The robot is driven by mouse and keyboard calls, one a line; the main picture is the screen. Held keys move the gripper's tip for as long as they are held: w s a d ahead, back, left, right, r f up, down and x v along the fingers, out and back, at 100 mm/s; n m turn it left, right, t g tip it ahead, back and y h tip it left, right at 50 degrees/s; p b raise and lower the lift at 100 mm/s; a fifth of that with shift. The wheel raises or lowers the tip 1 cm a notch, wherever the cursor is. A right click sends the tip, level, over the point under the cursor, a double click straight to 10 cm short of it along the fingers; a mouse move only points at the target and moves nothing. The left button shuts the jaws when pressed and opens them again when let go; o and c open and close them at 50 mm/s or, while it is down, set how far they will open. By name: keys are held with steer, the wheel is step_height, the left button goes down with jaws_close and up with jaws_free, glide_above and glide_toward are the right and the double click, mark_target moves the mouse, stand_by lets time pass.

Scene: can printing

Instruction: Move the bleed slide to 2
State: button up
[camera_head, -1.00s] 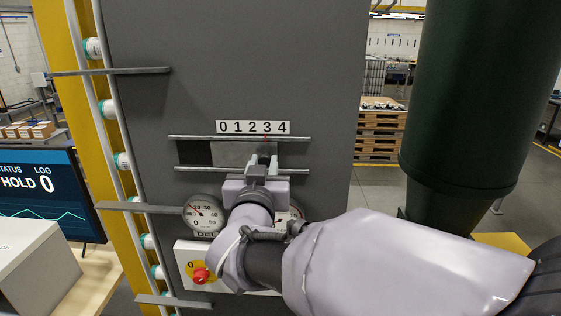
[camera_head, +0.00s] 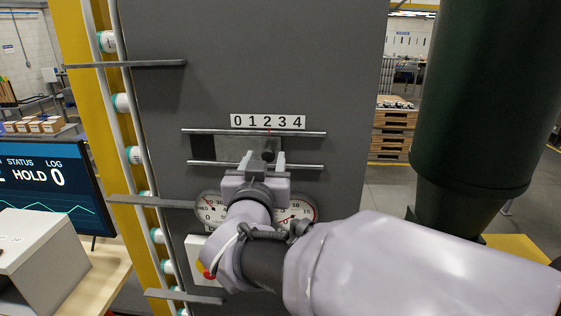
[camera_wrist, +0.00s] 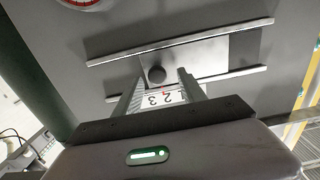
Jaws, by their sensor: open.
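The bleed slide (camera_head: 236,148) is a grey plate between two rails below the number strip (camera_head: 268,121), marked 0 to 4. Its dark round knob (camera_head: 268,150) also shows in the wrist view (camera_wrist: 156,75). A small red mark (camera_head: 268,130) at the top rail lines up with the 2. My gripper (camera_head: 266,160) is open in front of the panel. In the wrist view its fingers (camera_wrist: 161,80) stand on either side of the knob, with a clear gap on the right side; contact on the left cannot be told.
Two round gauges sit below the rails, the left (camera_head: 209,208) and right (camera_head: 296,211) partly hidden by my arm. A red knob (camera_head: 205,268) is half covered lower down. A can track (camera_head: 130,130) runs along the left, and a dark green tank (camera_head: 475,100) stands at right.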

steer(key=s+b, duration=0.3)
steer(key=s, duration=1.3)
steer(key=shift+s+a, duration=0.3)
steer(key=shift+a, duration=0.1)
steer(key=w+d+f+g+y+b, duration=0.1)
steer(key=d+f+g+y+b, duration=0.15)
steer(key=f+b, duration=0.95)
steer(key=d+f+g+y+b, duration=0.15)
steer(key=f+y+b, duration=0.25)
steer(key=f+b, duration=0.9)
steer(key=s+d+f+m+g+h+b, duration=0.1)
steer(key=s+d+f+b, duration=0.3)
steer(key=f, duration=0.6)
steer(key=s+d+f+m+g+h+b, duration=0.1)
steer(key=s+d+f+g+b, duration=0.3)
steer(key=f, duration=0.6)
steer(key=s+d+f+m+g+h+b, duration=0.2)
steer(key=s+d+f+g+b, duration=0.1)
steer(key=f, duration=0.8)
steer(key=s+d+b, duration=0.1)
steer(key=s, duration=0.1)
steer(key=shift+s+d, duration=0.25)
steer(key=shift+s, duration=0.1)
steer(key=shift+f, duration=0.1)
